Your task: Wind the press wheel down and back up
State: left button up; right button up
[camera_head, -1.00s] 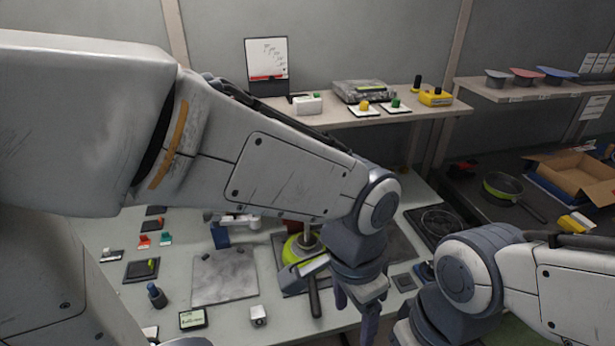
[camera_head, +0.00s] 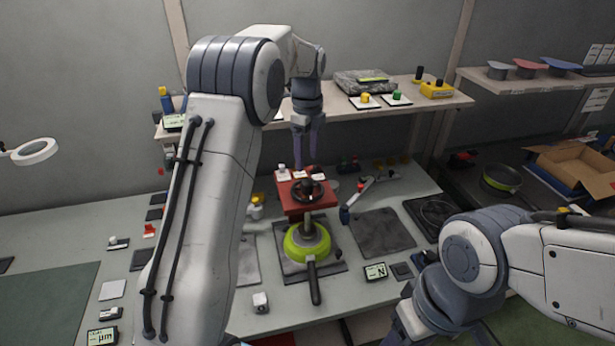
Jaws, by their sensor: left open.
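The press has a red head (camera_head: 290,206) with a dark round wheel (camera_head: 309,192) on top, near the middle of the workbench. A lime-green pan (camera_head: 297,246) sits beneath it on a dark plate, its black handle pointing to the front. My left gripper (camera_head: 306,164) points down above and just behind the wheel. Its two fingers are apart with nothing between them, and they look clear of the wheel. My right gripper (camera_head: 402,332) is at the bottom edge, partly cut off and hidden by its arm, so its jaws cannot be judged.
A dark square plate (camera_head: 383,232) lies right of the press, with a small display (camera_head: 376,271) in front. A raised shelf (camera_head: 440,103) runs behind the bench. On the right are another pan (camera_head: 501,180) and an open cardboard box (camera_head: 575,172). My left arm hides part of the bench's left side.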

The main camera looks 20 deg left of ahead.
aim_at(307, 182)
pick_arm(q)
notch_tip(307, 182, down, 8)
jog(key=shift+r+p, duration=0.1)
jog(key=shift+p, duration=0.75)
grip_shut()
